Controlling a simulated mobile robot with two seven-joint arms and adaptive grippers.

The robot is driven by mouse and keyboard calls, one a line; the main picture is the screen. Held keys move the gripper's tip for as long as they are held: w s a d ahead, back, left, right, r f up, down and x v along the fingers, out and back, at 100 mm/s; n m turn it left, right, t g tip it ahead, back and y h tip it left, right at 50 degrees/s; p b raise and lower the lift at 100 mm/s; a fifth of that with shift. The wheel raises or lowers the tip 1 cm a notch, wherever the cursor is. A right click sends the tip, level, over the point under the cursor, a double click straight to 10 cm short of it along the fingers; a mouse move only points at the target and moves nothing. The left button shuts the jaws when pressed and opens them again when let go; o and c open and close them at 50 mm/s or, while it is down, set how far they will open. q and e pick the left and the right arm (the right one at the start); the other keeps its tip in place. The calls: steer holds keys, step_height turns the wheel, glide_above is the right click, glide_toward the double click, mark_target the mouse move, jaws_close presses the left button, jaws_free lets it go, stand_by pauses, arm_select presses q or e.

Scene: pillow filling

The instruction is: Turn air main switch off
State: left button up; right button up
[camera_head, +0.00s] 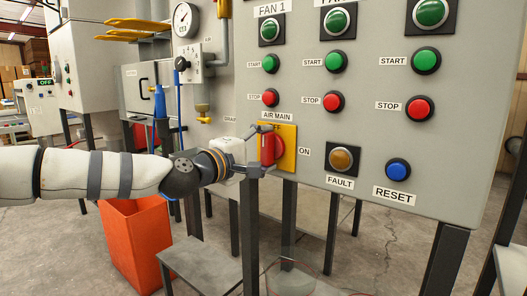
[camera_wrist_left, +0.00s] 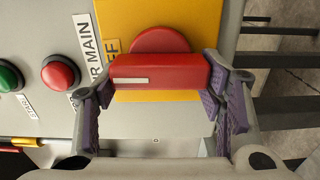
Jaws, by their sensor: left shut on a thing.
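The air main switch is a red handle (camera_head: 267,148) on a yellow plate (camera_head: 289,148) at the panel's lower left. In the head view the handle stands upright, with ON at its right. In the left wrist view the handle (camera_wrist_left: 160,72) lies across the picture, its white-striped end toward the partly hidden OFF label (camera_wrist_left: 112,46). My left gripper (camera_head: 262,150) is shut on the handle. In the wrist view the purple finger pads of the left gripper (camera_wrist_left: 160,90) sit at both ends of the handle. My right gripper is not in view.
The grey panel (camera_head: 470,160) carries green and red buttons above, an amber FAULT lamp (camera_head: 342,159) and a blue RESET button (camera_head: 398,171) to the right. An orange bin (camera_head: 136,235) and a low grey stand (camera_head: 203,263) are below my left arm.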

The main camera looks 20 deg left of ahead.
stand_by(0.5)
arm_select(q)
steer(key=o, duration=1.2)
steer(key=shift+c, duration=0.2)
steer(key=v, duration=1.2)
